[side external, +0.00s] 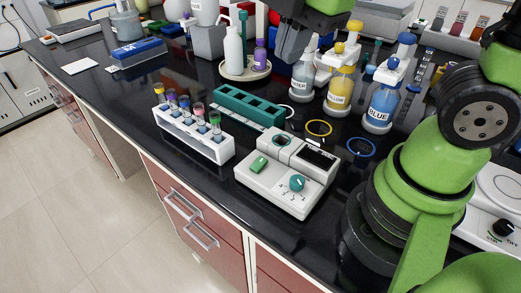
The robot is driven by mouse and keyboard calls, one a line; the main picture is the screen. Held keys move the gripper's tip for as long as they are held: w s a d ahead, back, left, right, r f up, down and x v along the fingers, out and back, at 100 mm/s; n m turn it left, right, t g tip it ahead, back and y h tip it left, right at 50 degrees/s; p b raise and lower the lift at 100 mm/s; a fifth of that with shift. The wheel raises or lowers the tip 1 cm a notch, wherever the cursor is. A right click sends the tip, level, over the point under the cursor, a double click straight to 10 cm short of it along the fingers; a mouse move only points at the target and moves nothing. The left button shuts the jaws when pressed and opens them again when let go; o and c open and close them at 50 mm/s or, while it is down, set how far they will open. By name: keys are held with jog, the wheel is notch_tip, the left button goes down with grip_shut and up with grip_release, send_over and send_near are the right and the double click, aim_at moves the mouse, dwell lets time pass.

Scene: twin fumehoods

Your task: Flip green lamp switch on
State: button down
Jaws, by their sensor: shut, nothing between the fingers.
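The green switch (259,164) is a small rocker on the left of the top face of a white bench instrument (268,182). I cannot tell from this view which way it is tipped. The instrument also has a teal knob (297,183), a round socket and a dark display.
A white rack of capped tubes (207,142) stands left of the instrument, and a teal rack (250,104) behind it. Bottles labelled yellow (340,92) and blue (381,104) stand behind right, with coloured rings on the bench.

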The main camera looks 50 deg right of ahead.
aim_at(262, 159)
jog(key=w+a+f+n+g+h, duration=0.1)
jog(key=f+n, duration=0.3)
jog(key=n, duration=0.5)
jog(key=w+a+f+n+g+h, duration=0.1)
jog(key=w+f+n, duration=0.3)
jog(key=n, duration=0.5)
jog(key=shift+a+n+g+h, duration=0.3)
jog(key=shift+a+n+g, duration=0.1)
jog(key=shift+a, duration=0.1)
jog(key=shift+f, duration=0.15)
jog(key=d+f, duration=0.1)
jog(key=f, duration=0.8)
jog(key=d+f, duration=0.1)
jog(key=f, duration=0.3)
jog(key=shift+d+f, duration=0.35)
